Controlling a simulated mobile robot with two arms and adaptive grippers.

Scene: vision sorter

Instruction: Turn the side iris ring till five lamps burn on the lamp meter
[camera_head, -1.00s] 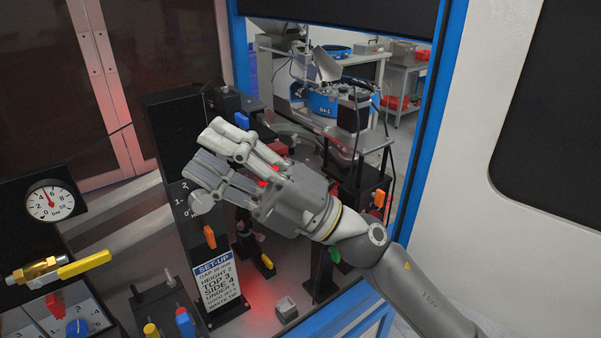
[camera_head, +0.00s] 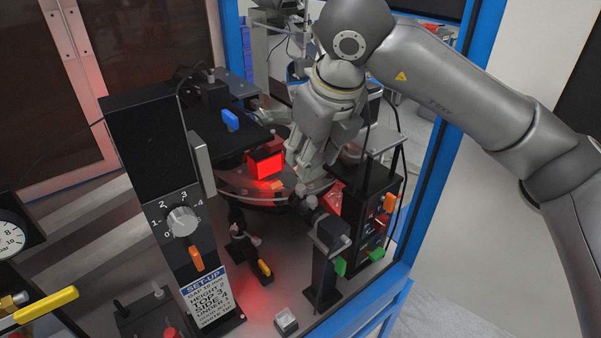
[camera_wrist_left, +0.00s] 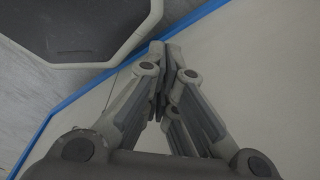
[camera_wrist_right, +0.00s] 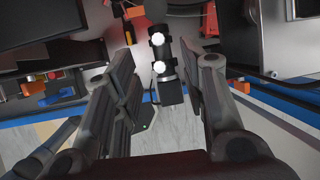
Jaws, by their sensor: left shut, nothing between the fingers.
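My right gripper (camera_head: 303,172) points down beside the glass disc, over a black side camera (camera_head: 330,230) on a post. In the right wrist view its fingers (camera_wrist_right: 158,62) are apart, with the black lens barrel (camera_wrist_right: 157,52) showing between them. The barrel has two bright white knobs, and the square camera body (camera_wrist_right: 172,92) lies below it. I cannot tell whether the fingers touch it, nor which band is the iris ring. My left gripper (camera_wrist_left: 160,50) is shut and empty, seen only in the left wrist view. I cannot make out the lamp meter or any lit lamps.
A tall black post carries a numbered dial (camera_head: 182,221), an orange lever (camera_head: 196,257) and a set-up card (camera_head: 208,296). A red lit panel (camera_head: 266,165) stands over the glass disc (camera_head: 235,187).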

